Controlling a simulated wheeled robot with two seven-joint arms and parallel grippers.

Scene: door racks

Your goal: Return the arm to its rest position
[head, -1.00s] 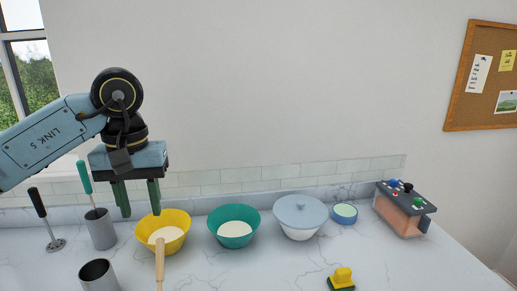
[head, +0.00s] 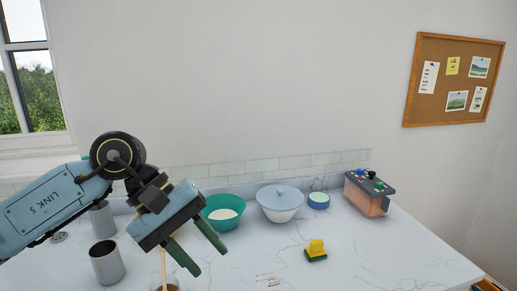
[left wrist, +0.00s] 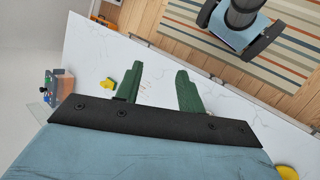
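My left arm comes in from the left in the head view. Its gripper (head: 208,262) is tilted and hangs over the counter (head: 350,270), with its green fingers pointing down and to the right. The fingers stand apart with nothing between them. The left wrist view shows the same open gripper (left wrist: 159,69) above the white counter. My right gripper is in neither view.
A teal bowl (head: 222,219), a lidded bowl (head: 281,207), a small blue dish (head: 319,200) and a box with knobs (head: 368,196) stand behind. A sponge (head: 316,251) lies in front of them. A grey cup (head: 106,264) stands left of the gripper. Counter right of the sponge is clear.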

